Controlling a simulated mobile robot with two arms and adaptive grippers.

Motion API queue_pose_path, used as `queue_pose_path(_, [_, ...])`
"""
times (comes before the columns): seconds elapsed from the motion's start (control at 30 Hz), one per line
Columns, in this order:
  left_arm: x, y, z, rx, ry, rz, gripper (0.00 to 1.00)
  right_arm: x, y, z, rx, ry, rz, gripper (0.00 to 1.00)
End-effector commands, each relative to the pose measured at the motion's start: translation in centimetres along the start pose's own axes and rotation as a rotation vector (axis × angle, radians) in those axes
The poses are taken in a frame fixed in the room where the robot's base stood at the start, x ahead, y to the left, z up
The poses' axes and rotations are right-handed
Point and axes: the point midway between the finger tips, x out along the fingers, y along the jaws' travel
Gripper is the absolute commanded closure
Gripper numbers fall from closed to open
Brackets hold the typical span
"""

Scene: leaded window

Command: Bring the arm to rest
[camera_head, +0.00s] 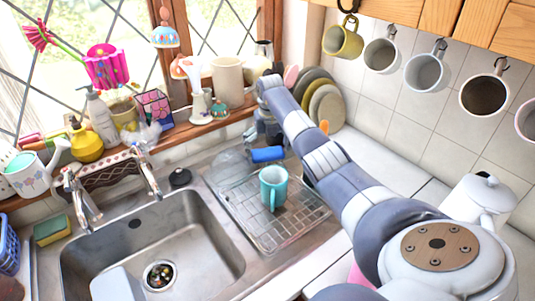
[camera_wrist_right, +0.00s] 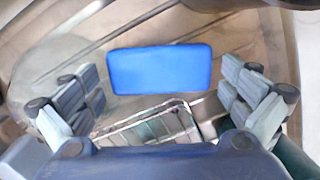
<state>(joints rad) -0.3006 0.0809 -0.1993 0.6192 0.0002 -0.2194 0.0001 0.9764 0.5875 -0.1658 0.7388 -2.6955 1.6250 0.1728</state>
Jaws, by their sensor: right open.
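My right arm (camera_head: 335,175) reaches in from the lower right across the counter. It extends to the back of the draining area, near the window sill. My right gripper (camera_head: 268,140) is partly hidden by its own wrist and points down above a blue block (camera_head: 267,154). In the right wrist view the right gripper (camera_wrist_right: 160,100) is open, with its fingers spread wide apart. The blue block (camera_wrist_right: 160,70) shows in the space between the fingers, lying on the drainboard, with nothing gripped. My left gripper is not in view.
A teal mug (camera_head: 273,187) stands on the wire rack (camera_head: 290,232), close to my forearm. The steel sink (camera_head: 205,255) is at left. Plates (camera_head: 326,106) stand behind the arm. Mugs (camera_head: 424,72) hang above, and a white lidded pot (camera_head: 480,200) stands at right.

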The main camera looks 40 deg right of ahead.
Motion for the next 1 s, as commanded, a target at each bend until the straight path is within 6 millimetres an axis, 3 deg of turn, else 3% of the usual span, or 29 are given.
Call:
queue_pose_path(0.1, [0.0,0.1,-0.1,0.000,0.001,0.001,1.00,-3.0,-0.1,0.1,0.000,-0.006,-0.001,0.00])
queue_pose_path(0.3, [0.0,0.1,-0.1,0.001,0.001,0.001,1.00,-6.8,-0.1,0.1,0.000,-0.003,-0.001,0.00])
queue_pose_path(0.5, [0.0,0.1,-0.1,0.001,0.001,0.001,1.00,-8.6,0.0,0.1,0.001,-0.001,0.000,0.00])
queue_pose_path(0.77, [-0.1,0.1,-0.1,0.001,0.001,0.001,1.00,-8.9,-0.1,0.0,0.001,0.000,0.000,0.00])
queue_pose_path(0.87, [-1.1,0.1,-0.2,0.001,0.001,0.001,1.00,-9.9,-0.1,0.2,0.001,-0.001,0.001,0.00])
queue_pose_path(1.0, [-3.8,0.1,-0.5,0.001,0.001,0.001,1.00,-12.6,0.0,0.5,0.001,-0.001,0.001,0.00])
